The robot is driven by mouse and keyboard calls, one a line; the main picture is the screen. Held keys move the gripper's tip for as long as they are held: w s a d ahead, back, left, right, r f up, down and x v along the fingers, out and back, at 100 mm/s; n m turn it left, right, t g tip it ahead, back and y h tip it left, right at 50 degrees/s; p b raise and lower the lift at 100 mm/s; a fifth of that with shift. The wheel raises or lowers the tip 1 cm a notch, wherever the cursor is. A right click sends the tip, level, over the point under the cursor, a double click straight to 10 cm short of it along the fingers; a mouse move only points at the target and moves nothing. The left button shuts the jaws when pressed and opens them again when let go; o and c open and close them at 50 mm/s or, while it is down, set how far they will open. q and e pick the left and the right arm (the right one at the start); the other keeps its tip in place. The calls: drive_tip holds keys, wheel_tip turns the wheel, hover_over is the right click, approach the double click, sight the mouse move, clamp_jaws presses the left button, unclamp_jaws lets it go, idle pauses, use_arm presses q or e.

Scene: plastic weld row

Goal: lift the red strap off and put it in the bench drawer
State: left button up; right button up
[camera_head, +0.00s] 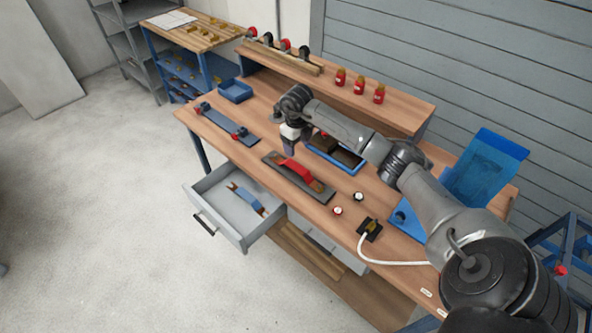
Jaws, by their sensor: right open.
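The red strap (295,170) lies across a dark, flat plate (318,196) on the wooden bench, with brown ends showing near it. My right gripper (289,150) is open and empty, pointing down just behind the red strap, apart from it as far as I can tell. The bench drawer (211,183) is pulled out at the front left of the bench. A blue strap-like piece with brown ends (248,199) lies in it. My left gripper is out of view.
A blue tray with dark blocks (352,171) sits behind the plate, partly hidden by my right arm. A blue-grey bar with red clamps (224,122) and a blue bin (235,91) are at left. A black box with a white cable (369,230) lies at right. Red bottles (359,85) stand on the shelf.

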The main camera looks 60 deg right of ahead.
hover_over(296, 166)
wheel_tip(296, 166, down, 6)
drive_tip(key=shift+s+r+b, duration=0.15)
drive_tip(key=shift+b, duration=0.15)
drive_tip(key=shift+a+f+b, duration=0.1)
drive_tip(key=shift+f+b, duration=0.4)
drive_tip(key=shift+f, duration=2.2)
drive_tip(key=shift+c, duration=0.3)
drive_tip(key=c, duration=1)
drive_tip(key=shift+r, duration=0.1)
